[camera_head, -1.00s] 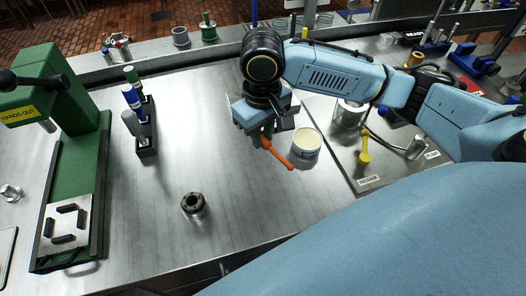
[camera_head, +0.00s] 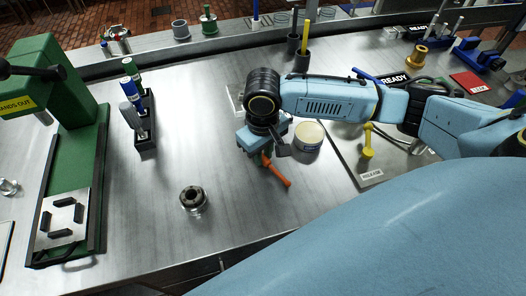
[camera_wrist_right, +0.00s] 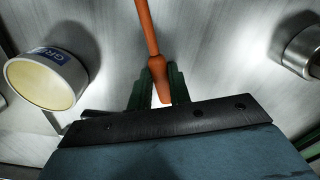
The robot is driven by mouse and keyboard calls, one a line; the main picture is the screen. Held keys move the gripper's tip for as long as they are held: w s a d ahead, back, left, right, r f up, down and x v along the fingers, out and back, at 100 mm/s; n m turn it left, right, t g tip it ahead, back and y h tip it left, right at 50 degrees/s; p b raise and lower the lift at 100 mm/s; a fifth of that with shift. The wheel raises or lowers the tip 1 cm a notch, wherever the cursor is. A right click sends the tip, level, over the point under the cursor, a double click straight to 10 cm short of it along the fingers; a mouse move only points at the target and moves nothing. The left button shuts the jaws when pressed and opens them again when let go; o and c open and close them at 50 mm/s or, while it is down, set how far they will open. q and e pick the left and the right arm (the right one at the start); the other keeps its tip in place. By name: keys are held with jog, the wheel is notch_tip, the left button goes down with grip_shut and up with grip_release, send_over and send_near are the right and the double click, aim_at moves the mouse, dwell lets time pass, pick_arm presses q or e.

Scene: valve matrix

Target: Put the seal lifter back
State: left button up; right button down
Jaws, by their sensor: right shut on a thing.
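My right gripper (camera_head: 264,155) is shut on an orange tool (camera_head: 276,170), which I take to be the seal lifter. The tool slants toward the lower right in the head view, above the bench. In the wrist view, the dark green fingers (camera_wrist_right: 158,90) hold one end of the orange shaft (camera_wrist_right: 148,30), and its far end runs out of the frame. A pale outlined patch (camera_head: 236,98) shows on the bench behind my right wrist, partly hidden. My left gripper is not in view.
A cream-topped tub (camera_head: 309,136) stands just right of my gripper. A metal ring part (camera_head: 193,198) sits in front on the left. A dark rack (camera_head: 147,130) holds upright tools. A green press (camera_head: 75,150) stands farther left. Dark cups (camera_head: 302,62) hold tools behind. Bench between is clear.

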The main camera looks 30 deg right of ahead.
jog(key=c, duration=1.3)
grip_release()
jog(key=shift+r, duration=0.25)
notch_tip(320, 180, up, 12)
jog(key=p, duration=0.1)
jog(key=shift+f+p, duration=0.15)
jog(key=shift+p, duration=0.25)
